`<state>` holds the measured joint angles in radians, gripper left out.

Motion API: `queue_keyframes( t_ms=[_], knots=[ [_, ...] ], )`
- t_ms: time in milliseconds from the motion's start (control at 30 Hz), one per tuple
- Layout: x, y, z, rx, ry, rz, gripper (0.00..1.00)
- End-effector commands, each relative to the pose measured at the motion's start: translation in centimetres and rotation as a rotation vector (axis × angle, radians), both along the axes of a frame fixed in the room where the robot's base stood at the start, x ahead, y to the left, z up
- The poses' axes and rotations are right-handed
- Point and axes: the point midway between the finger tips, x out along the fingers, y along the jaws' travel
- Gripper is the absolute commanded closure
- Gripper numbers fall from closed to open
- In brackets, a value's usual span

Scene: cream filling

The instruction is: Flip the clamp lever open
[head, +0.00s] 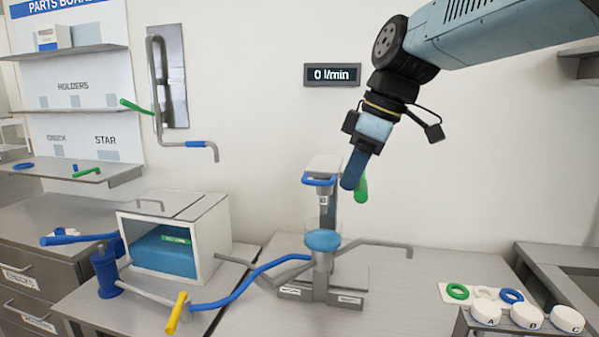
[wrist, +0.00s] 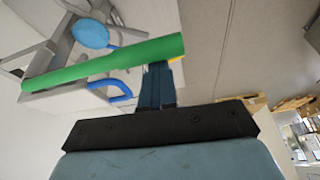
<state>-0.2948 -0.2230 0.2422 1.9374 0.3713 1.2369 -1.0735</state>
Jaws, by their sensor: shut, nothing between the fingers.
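A green handle (head: 361,189), apparently the clamp lever, stands nearly upright at the upper right of the filling stand (head: 325,230). In the wrist view the green handle (wrist: 105,62) runs slantwise across the picture, just beyond my fingertips. My gripper (head: 348,184) points down, with its blue fingers shut and empty, just left of the handle in the head view. In the wrist view the fingers of my gripper (wrist: 156,70) reach the handle's right part. I cannot tell whether they touch it. The lever's pivot is hidden behind my fingers.
A glass-fronted box (head: 175,240) stands left. White lids (head: 527,316) sit at the right.

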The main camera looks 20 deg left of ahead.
Motion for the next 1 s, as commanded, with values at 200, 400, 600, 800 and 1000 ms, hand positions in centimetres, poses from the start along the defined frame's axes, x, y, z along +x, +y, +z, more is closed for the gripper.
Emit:
queue_keyframes(
  t_ms=[200,400,600,800,1000],
  knots=[
    [0.4,0.3,0.0,-0.011,0.000,-0.011,1.00],
    [0.1,3.9,0.5,-0.006,-0.001,-0.006,1.00],
    [0.1,2.6,4.4,-0.003,-0.003,-0.009,1.00],
    [0.1,1.4,7.7,-0.002,-0.003,-0.010,1.00],
    [0.2,0.6,9.6,-0.003,-0.001,-0.011,1.00]
  ],
)
